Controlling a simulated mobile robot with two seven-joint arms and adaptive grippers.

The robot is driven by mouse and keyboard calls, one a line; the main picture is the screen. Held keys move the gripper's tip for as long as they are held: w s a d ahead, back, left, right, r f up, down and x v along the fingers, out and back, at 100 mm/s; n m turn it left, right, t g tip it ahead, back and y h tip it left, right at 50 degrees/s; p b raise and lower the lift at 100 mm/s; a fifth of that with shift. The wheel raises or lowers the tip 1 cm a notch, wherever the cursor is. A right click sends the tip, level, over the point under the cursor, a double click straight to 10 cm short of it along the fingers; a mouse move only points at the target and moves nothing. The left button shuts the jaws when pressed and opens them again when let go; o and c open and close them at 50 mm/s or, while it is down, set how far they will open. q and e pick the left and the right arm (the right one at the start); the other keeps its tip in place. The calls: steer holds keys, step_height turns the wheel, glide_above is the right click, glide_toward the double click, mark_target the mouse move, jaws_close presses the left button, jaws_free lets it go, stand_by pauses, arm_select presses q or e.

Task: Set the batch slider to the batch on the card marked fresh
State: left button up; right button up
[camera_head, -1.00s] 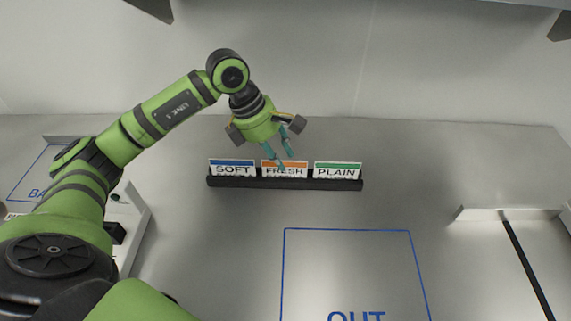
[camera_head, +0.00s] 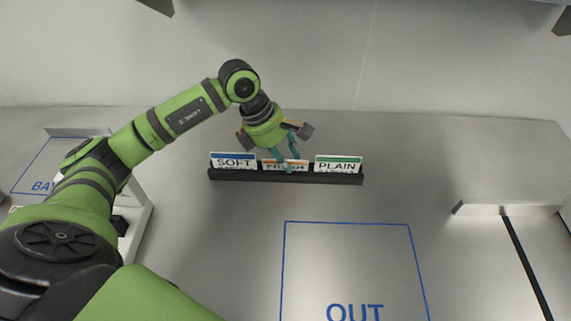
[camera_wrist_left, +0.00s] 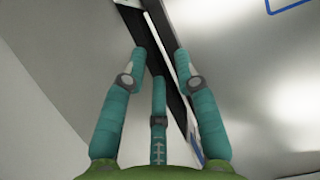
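The card marked FRESH (camera_head: 270,165), with an orange top band, stands in the middle of a dark rack (camera_head: 230,176). In the left wrist view the open fingertips (camera_wrist_left: 161,58) straddle the line of the rack and a white card edge; contact cannot be told. My right gripper and the batch slider are not seen.
A blue OUT outline (camera_head: 346,223) marks clear steel counter in front of the rack. A blue-outlined bay area lies at far left, partly behind my arm. A raised metal ledge with a black strip (camera_head: 525,262) stands at right. A wall closes the back.

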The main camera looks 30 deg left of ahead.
arm_select(q)
steer(key=shift+f, duration=0.15)
stand_by(0.3)
jaws_close()
